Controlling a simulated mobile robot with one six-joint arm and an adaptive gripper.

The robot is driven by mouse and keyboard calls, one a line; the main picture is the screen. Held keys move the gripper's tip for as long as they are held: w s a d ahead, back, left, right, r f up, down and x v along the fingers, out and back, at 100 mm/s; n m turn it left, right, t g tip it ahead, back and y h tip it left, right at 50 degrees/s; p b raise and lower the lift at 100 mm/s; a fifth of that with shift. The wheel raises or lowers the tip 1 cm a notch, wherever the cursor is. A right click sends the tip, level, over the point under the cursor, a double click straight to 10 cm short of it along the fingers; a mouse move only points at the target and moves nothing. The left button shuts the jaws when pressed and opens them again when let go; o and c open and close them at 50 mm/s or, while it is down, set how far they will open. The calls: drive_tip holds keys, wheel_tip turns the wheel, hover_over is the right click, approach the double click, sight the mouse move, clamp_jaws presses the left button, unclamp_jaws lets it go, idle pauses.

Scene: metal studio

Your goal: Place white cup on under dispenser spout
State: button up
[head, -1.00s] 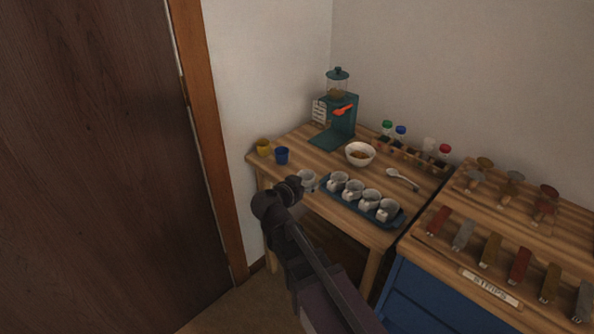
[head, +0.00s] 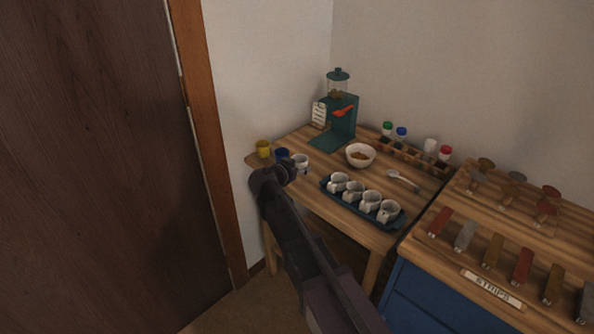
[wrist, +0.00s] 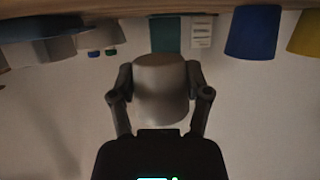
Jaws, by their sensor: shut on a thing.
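My gripper (head: 290,166) is shut on a white cup (head: 301,162) near the left front part of the wooden table. In the wrist view the cup (wrist: 161,88) sits between the two fingers (wrist: 160,92). The spout itself is too small to make out. The held cup is in front of the dispenser and to its left, apart from it.
A blue cup (head: 282,154), partly behind my gripper, and a yellow cup (head: 263,148) stand at the left. A blue tray (head: 345,203) holds several white cups. A bowl (head: 360,155), a spoon (head: 403,179) and a bottle rack (head: 412,156) lie right. Bare wood lies before the dispenser.

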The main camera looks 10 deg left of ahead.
drive_tip(key=shift+w+a+f, duration=0.1)
drive_tip(key=shift+w+a, duration=0.2)
drive_tip(key=shift+w, duration=0.3)
drive_tip(key=shift+w+a+f+b, duration=0.25)
drive_tip(key=shift+w+f+b, duration=0.4)
drive_tip(key=shift+f+b, duration=0.95)
drive_tip(key=shift+b, duration=0.05)
drive_tip(key=shift+f, duration=0.2)
drive_tip(key=o, duration=0.8)
drive_tip(key=shift+o, duration=0.2)
drive_tip(key=shift+s, duration=0.15)
drive_tip(key=p+v, duration=0.4)
drive_tip(key=v, duration=0.9)
drive_tip(key=shift+s, duration=0.35)
drive_tip(key=shift+a, duration=0.1)
